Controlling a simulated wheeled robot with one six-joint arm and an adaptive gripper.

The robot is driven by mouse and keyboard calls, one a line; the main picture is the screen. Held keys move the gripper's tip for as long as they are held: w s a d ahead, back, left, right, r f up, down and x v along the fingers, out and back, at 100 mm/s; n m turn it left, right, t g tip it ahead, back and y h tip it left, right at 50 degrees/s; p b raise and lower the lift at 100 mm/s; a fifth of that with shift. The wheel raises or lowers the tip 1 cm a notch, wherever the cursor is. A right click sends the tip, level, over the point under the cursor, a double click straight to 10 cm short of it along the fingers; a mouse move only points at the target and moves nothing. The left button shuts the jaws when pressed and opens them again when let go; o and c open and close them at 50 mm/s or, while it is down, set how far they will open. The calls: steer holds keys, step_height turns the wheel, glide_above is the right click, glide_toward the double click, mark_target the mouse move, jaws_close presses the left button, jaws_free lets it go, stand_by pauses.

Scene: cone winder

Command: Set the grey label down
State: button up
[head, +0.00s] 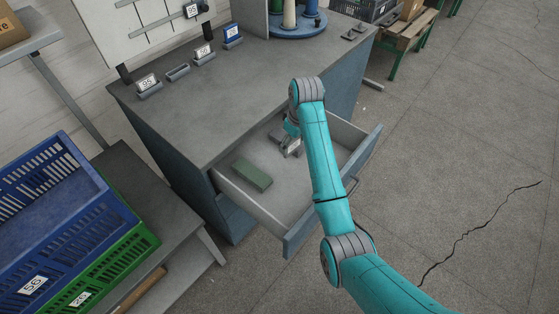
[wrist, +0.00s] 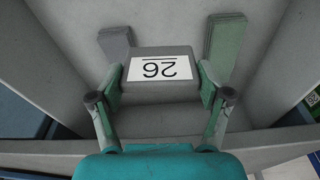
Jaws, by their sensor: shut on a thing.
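The grey label (wrist: 160,53) is a grey block with a white plate reading 26, upside down in the wrist view. My gripper (wrist: 160,88) is shut on it, one finger at each side. In the head view my gripper (head: 291,130) reaches into the open drawer (head: 283,204), and my arm partly hides it. The label is inside the drawer's outline; I cannot tell whether it touches the floor. A green block (head: 252,174) lies in the drawer; it also shows in the wrist view (wrist: 224,45). A plain grey piece (wrist: 115,42) lies on the other side.
On the cabinet top (head: 225,95) stand an empty grey holder (head: 177,72), labelled holders (head: 149,88) and a blue label (head: 232,36). Blue (head: 60,205) and green crates (head: 125,250) stand at left. The drawer walls enclose the gripper; drawer floor is bare around the green block.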

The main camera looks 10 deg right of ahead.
steer(key=shift+s+f+n, duration=0.1)
steer(key=shift+f+n, duration=0.05)
steer(key=shift+n, duration=0.15)
steer(key=shift+f, duration=0.35)
glide_above(290, 169)
steer(key=shift+s+d+f, duration=0.1)
steer(key=shift+s+f, duration=0.05)
steer(key=shift+f, duration=2.2)
steer(key=shift+s+d+f, duration=0.1)
steer(key=shift+s+f, duration=0.05)
steer(key=shift+f, duration=2.15)
steer(key=o, duration=1.1)
steer(key=shift+f, duration=0.1)
steer(key=shift+c, duration=0.2)
step_height(290, 169, up, 12)
steer(key=s, duration=0.1)
steer(key=shift+s+d, duration=0.25)
steer(key=shift+d, duration=0.2)
